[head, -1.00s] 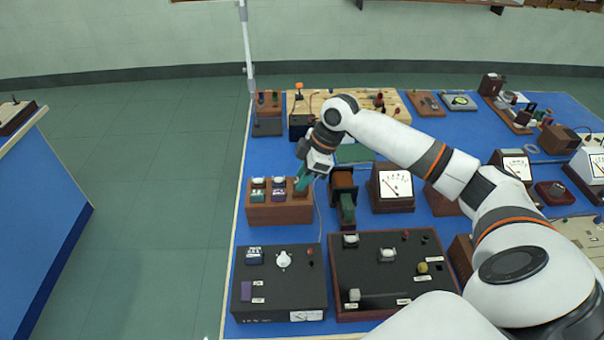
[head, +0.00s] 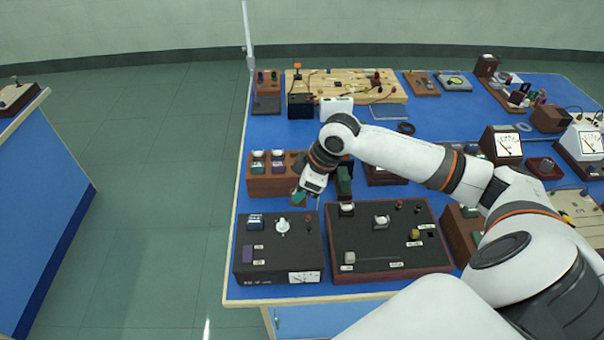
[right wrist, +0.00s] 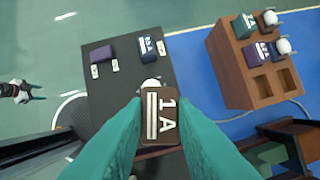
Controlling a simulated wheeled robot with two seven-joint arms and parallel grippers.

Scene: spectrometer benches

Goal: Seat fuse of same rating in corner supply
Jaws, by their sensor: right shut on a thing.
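My right gripper (head: 298,198) is shut on a brown fuse block (right wrist: 160,122) marked "1A", held between teal fingers in the right wrist view. In the head view the fuse is hidden by the gripper, which hangs between the wooden fuse rack (head: 270,188) and the black corner supply (head: 283,262). The supply's dark top (right wrist: 110,110) lies below the fuse in the wrist view. It carries a blue block (head: 254,222), a purple block (head: 247,253) and a white knob (head: 283,226). A small pronged form (right wrist: 18,92), probably my left gripper, is far left over the floor.
The rack (right wrist: 245,90) holds teal and purple fuse blocks with white tops, and two of its sockets are empty. A second black panel box (head: 388,245) stands right of the supply. Green floor (head: 150,200) lies left of the bench.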

